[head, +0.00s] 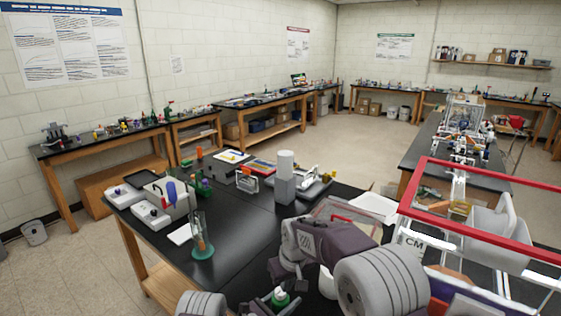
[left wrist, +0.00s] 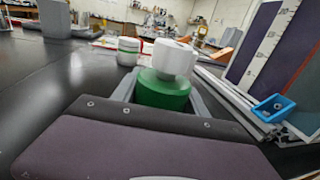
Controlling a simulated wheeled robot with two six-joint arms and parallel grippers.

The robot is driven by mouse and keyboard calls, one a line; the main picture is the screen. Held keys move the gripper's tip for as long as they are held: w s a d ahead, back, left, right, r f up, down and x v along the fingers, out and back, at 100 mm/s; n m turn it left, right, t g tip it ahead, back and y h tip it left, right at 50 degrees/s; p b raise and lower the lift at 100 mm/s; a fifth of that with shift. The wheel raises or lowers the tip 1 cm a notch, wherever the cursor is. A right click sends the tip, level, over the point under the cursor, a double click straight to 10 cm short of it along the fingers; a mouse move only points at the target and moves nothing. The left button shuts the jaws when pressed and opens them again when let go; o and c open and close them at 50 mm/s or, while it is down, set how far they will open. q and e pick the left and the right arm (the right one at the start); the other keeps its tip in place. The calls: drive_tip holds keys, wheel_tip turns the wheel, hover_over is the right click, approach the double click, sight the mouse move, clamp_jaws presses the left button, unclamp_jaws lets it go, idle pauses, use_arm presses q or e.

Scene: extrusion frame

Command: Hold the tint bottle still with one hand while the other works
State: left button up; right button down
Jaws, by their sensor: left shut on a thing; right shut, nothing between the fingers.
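The tint bottle is green with a white cap; it stands out in the left wrist view (left wrist: 163,91) and shows small at the bottom of the head view (head: 280,299). My left gripper (left wrist: 160,100) is shut on the bottle's green body, one grey finger on each side, and the bottle looks upright. The white cap is above the fingers. My right arm comes in from the right in the head view, and its gripper (head: 284,268) is shut and empty, just above and behind the bottle. Its fingertips are partly hidden.
A white container with a green band (left wrist: 128,51) stands beyond the bottle. A blue part (left wrist: 272,107) and metal rails lie to the right. A red-edged frame (head: 480,205) rises at right in the head view. The black tabletop (head: 235,245) has clear room left of the bottle.

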use_arm(q)
drive_tip(key=o, duration=1.6)
